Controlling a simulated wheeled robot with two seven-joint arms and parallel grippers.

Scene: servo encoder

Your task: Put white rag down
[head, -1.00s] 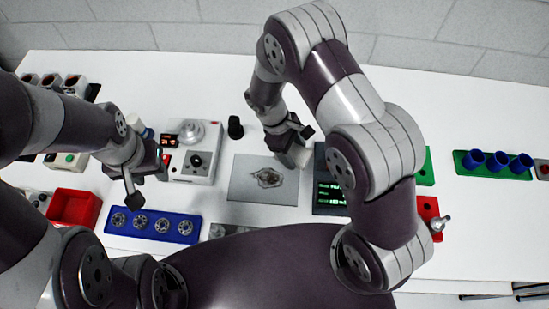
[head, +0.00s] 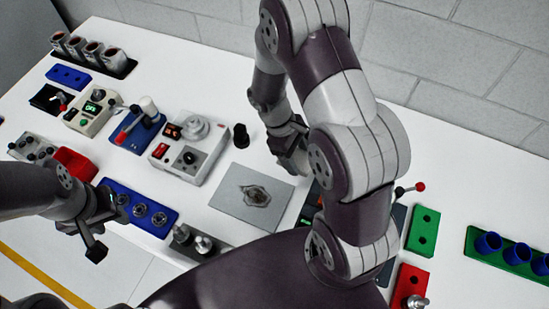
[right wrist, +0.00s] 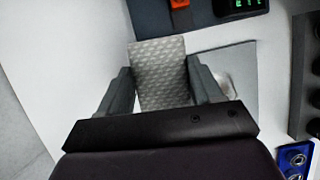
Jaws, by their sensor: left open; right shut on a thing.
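The white rag (right wrist: 158,72), pale grey with a woven pattern, stands between the fingers of my right gripper (right wrist: 162,88) in the right wrist view. The gripper is shut on it. In the head view my right gripper (head: 289,158) is over the table, just behind and right of a grey mat (head: 232,208); the rag is hard to make out there. My left gripper (head: 92,232) is open and empty, in front of the blue tray (head: 150,226) at the table's front left.
A grey-white device (head: 188,150) and a black knob (head: 241,136) stand left of the mat. A dark panel with a green display (right wrist: 240,5) lies near the right gripper. Green (head: 423,229) and red (head: 411,285) blocks are at right. White table is clear behind the knob.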

